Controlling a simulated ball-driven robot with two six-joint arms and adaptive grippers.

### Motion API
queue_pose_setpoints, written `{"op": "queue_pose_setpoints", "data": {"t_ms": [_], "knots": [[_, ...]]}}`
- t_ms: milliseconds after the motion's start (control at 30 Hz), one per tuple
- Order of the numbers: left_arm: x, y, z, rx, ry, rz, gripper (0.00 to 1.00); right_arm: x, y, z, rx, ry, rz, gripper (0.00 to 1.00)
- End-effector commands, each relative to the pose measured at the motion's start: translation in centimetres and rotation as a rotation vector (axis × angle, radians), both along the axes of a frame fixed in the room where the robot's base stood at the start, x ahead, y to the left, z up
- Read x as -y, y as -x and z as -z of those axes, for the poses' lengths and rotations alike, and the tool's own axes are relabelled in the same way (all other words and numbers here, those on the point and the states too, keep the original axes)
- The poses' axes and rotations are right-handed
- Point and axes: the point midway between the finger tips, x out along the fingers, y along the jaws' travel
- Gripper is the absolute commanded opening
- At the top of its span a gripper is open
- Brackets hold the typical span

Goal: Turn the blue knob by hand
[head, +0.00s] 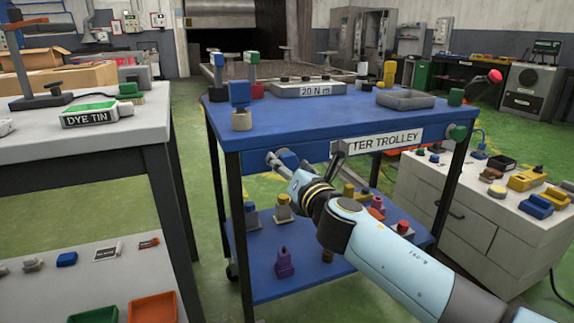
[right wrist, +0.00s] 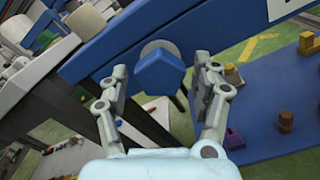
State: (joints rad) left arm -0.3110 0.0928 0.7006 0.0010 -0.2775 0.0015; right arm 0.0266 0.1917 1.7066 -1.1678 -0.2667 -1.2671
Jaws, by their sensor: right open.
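The blue knob (head: 289,159) sits on the front face of the blue trolley (head: 320,118), near its left end. In the right wrist view the knob (right wrist: 160,74) has a faceted blue body in front of a round grey base. My right gripper (head: 279,165) is open at the knob. Its two fingers (right wrist: 165,76) stand on either side of the knob, with gaps visible on both sides. The finger nearer the camera hides part of the knob in the head view. My left gripper is out of view.
A green knob (head: 457,132) sits at the trolley front's right end. A grey lever (head: 339,158) stands out right of my gripper. The lower shelf (head: 310,275) carries several small parts. A grey table (head: 120,128) stands left, a white cabinet (head: 490,235) right.

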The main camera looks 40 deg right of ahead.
Motion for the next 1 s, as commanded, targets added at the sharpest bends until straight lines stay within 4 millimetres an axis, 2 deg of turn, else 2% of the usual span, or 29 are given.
{"op": "queue_pose_setpoints", "data": {"t_ms": [133, 400, 767, 800, 1000], "knots": [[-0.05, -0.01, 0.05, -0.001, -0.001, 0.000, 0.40, 0.23, -0.89, 0.03, 0.000, 0.000, 0.001, 0.66], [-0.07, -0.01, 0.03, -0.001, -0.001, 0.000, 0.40, 0.25, -0.97, 0.03, -0.001, -0.001, 0.000, 0.64], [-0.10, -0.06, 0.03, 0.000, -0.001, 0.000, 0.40, 0.23, -0.95, 0.02, -0.001, -0.001, 0.000, 0.17], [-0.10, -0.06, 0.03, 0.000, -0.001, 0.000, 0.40, 0.22, -0.96, 0.02, -0.001, -0.001, 0.000, 0.15], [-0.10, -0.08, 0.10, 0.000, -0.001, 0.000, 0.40, 0.21, -0.96, 0.03, 0.003, -0.018, 0.000, 0.15]]}}
